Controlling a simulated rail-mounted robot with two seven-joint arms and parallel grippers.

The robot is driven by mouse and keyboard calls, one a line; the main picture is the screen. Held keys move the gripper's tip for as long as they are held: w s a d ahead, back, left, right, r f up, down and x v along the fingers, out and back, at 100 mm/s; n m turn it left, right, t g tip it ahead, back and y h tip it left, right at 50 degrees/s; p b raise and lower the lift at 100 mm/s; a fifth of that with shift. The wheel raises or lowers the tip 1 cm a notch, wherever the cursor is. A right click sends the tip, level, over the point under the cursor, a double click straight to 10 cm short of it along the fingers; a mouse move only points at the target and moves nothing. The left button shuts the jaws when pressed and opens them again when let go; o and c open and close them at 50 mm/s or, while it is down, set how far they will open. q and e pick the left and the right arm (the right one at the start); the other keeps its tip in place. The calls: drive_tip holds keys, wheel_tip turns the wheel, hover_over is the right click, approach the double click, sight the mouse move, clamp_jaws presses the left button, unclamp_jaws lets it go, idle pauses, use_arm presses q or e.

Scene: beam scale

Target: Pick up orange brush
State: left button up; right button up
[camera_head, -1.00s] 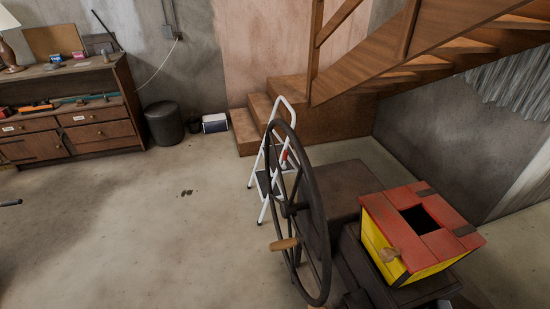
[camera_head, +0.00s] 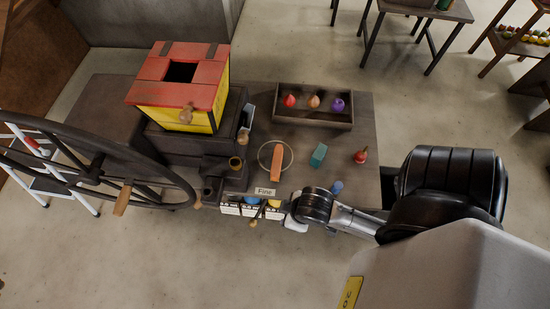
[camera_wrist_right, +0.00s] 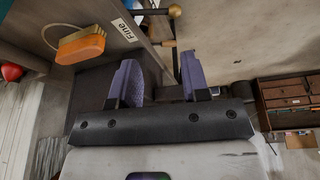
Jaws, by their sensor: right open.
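The orange brush (camera_head: 277,163) lies on the dark workbench near its front, behind the "Fine" label, within a thin ring outline in the head view. In the right wrist view the orange brush (camera_wrist_right: 82,46) shows its orange back and pale bristles at upper left. My right gripper (camera_wrist_right: 156,82) is open, with its purple fingers apart and nothing between them. It is in front of the bench edge, to the right of the brush in the wrist view. In the head view my right arm (camera_head: 345,215) reaches in from the right; its fingertips are hard to make out. My left gripper is out of view.
A teal block-like item (camera_head: 319,155) and a red item (camera_head: 361,156) lie right of the brush. A tray (camera_head: 313,122) with several coloured pieces stands behind. The red-yellow box (camera_head: 180,95) and large wheel (camera_head: 95,170) are on the left. Small containers (camera_head: 250,208) line the front edge.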

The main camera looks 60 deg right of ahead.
drive_tip(key=shift+a, duration=0.1)
idle(0.4)
drive_tip(key=o, duration=0.5)
drive_tip(key=shift+w, duration=0.1)
